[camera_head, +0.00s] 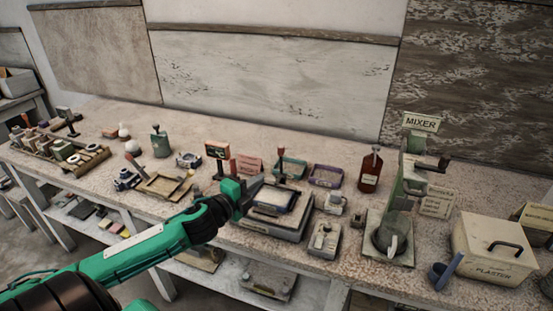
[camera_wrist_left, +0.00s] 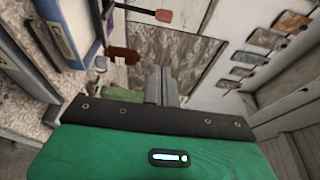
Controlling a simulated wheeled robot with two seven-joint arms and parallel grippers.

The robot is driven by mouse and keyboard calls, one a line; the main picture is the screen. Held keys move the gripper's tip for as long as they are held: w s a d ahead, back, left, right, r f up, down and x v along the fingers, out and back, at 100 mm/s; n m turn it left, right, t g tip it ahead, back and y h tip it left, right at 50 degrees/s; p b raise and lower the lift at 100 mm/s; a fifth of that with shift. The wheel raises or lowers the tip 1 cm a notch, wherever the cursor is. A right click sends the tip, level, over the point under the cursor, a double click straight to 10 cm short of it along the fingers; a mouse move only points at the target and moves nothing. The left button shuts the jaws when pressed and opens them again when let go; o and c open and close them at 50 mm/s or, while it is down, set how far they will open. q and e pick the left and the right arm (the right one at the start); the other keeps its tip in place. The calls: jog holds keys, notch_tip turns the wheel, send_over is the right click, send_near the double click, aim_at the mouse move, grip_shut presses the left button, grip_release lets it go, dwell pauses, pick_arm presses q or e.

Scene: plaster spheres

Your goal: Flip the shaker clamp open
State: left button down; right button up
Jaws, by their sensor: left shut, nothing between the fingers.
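The shaker (camera_head: 268,228) is a grey box with a dark-framed tray on top, on the workbench in the head view. A thin lever with a red tip (camera_head: 281,151) stands up at its back edge and looks like the clamp. In the left wrist view a red-tipped lever (camera_wrist_left: 163,15) reaches in at the top, beside the blue-edged shaker body (camera_wrist_left: 68,30). My left gripper (camera_head: 256,185) is at the left back side of the shaker, apart from the lever. Its fingers (camera_wrist_left: 163,85) are shut and empty. My right gripper is not in view.
A small display stand (camera_head: 217,152) is just behind my left gripper. A mixer (camera_head: 395,215), a brown bottle (camera_head: 370,172) and a plaster bin (camera_head: 492,250) stand to the right. Small trays (camera_head: 325,176) lie behind the shaker. Bare bench shows at the back left.

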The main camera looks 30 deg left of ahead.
pick_arm(q)
jog(key=shift+w+a+f+p, duration=0.1)
jog(key=shift+w+a+p, duration=0.4)
jog(key=shift+w, duration=1.65)
jog(key=shift+w+a+f+p, duration=0.1)
jog(key=shift+w+p, duration=0.8)
jog(key=shift+w, duration=1.25)
jog(key=shift+w+a+p, duration=0.3)
jog(key=shift+w+p, duration=0.4)
jog(key=shift+w, duration=1.45)
jog(key=shift+r, duration=0.1)
